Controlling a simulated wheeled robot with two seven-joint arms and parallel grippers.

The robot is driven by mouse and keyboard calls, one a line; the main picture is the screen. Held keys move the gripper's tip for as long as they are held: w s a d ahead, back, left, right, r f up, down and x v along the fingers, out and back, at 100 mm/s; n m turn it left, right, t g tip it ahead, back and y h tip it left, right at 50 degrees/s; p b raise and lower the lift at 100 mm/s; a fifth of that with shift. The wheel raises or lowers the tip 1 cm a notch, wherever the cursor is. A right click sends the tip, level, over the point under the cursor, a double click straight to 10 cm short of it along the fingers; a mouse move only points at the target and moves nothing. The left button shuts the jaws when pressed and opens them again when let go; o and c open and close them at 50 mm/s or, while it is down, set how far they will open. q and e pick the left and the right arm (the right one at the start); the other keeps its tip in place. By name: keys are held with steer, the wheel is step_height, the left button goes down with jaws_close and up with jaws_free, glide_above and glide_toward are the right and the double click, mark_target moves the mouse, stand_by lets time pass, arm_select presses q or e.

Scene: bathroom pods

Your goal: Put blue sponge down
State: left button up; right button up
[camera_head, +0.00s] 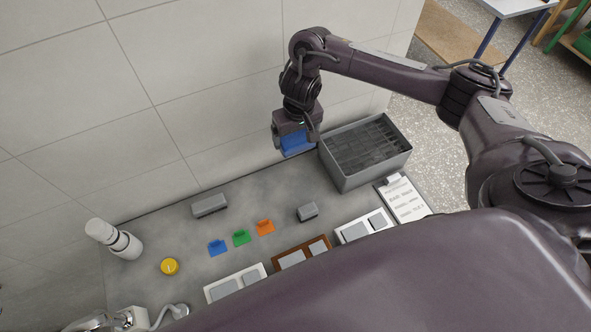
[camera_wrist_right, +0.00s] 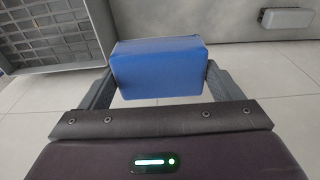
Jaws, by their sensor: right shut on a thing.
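The blue sponge (camera_head: 296,143) is held in my right gripper (camera_head: 296,132), above the counter near the wall and beside the grey crate. In the right wrist view the blue sponge (camera_wrist_right: 159,68) sits between both fingers of my right gripper (camera_wrist_right: 158,82), which touch its sides. The grey crate (camera_head: 372,176) with a ribbed floor stands at the counter's right end, just right of the gripper. It also shows at the upper left of the right wrist view (camera_wrist_right: 98,45). My left gripper is not in view.
Bare counter lies below the gripper.

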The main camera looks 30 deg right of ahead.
mark_target(296, 139)
steer(key=shift+f, duration=0.1)
steer(key=f, duration=0.3)
steer(key=shift+s+a+f, duration=0.15)
steer(key=shift+s+f, duration=0.05)
steer(key=shift+w+a+f, duration=0.1)
steer(key=shift+w+f, duration=0.1)
steer(key=shift+f, duration=0.1)
steer(key=f+b, duration=0.6)
steer(key=f, duration=0.5)
steer(key=shift+d+b, duration=0.2)
steer(key=shift+b, duration=0.1)
step_height(296, 139, down, 2)
steer(key=shift+s+f, duration=0.1)
steer(key=shift+f, duration=0.35)
steer(key=shift+f+p, duration=0.3)
steer(key=shift+f, duration=0.45)
